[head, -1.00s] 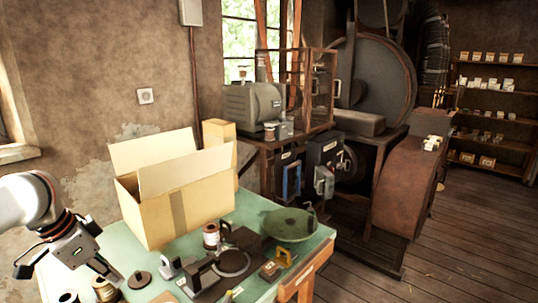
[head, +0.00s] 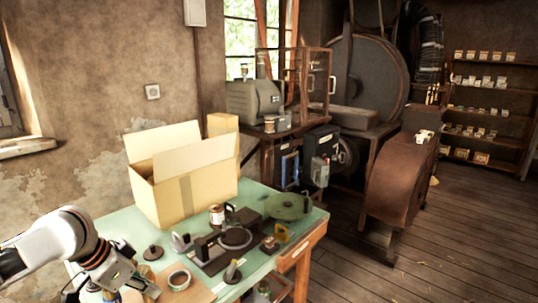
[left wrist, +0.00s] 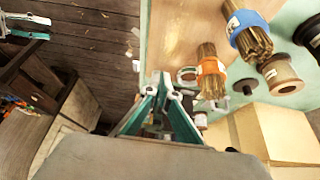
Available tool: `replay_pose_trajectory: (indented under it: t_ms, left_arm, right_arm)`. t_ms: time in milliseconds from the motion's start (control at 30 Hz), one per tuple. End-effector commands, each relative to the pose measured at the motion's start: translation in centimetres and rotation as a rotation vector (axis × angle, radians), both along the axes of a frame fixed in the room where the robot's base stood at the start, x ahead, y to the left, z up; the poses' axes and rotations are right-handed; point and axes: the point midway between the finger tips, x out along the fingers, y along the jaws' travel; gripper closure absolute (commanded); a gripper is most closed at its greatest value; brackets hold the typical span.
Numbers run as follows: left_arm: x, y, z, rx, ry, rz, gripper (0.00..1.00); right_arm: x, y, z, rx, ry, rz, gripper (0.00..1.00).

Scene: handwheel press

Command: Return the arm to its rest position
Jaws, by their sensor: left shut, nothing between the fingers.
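My left gripper (head: 146,288) hangs low at the left in the head view, in front of the green-topped workbench (head: 115,225). In the left wrist view my left gripper (left wrist: 165,82) has its teal fingers drawn together at the tips. It is shut and empty. Bench items lie beyond it in that view, with no visible contact. A teal and white part (left wrist: 25,28) at the top left edge of the wrist view looks like my right gripper's fingers, cut off by the frame. The right gripper does not show in the head view.
An open cardboard box (head: 178,200) stands at the bench's back. Bundled brushes (left wrist: 248,35) stand near in the wrist view. Wooden floor (head: 430,265) is open at right.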

Motion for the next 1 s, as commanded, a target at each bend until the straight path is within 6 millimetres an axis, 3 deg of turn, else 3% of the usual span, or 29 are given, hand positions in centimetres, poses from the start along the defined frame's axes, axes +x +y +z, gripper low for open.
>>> replay_pose_trajectory:
  t_ms: [300,500,767,1000]
  left_arm:
    - [0.2,-8.7,-8.7,-0.189,-0.126,0.013,1.0]
    - [-0.9,-11.7,-13.4,-0.282,-0.214,0.082,1.0]
    - [-4.8,-12.3,-19.9,-0.33,-0.326,0.234,1.0]
    - [-11.9,-9.5,-26.2,-0.253,-0.403,0.376,1.0]
  right_arm:
    - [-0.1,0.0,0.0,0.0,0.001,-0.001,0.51]
    - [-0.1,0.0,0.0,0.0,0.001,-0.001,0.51]
    - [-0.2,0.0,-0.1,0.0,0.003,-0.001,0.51]
    - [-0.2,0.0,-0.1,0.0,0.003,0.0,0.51]
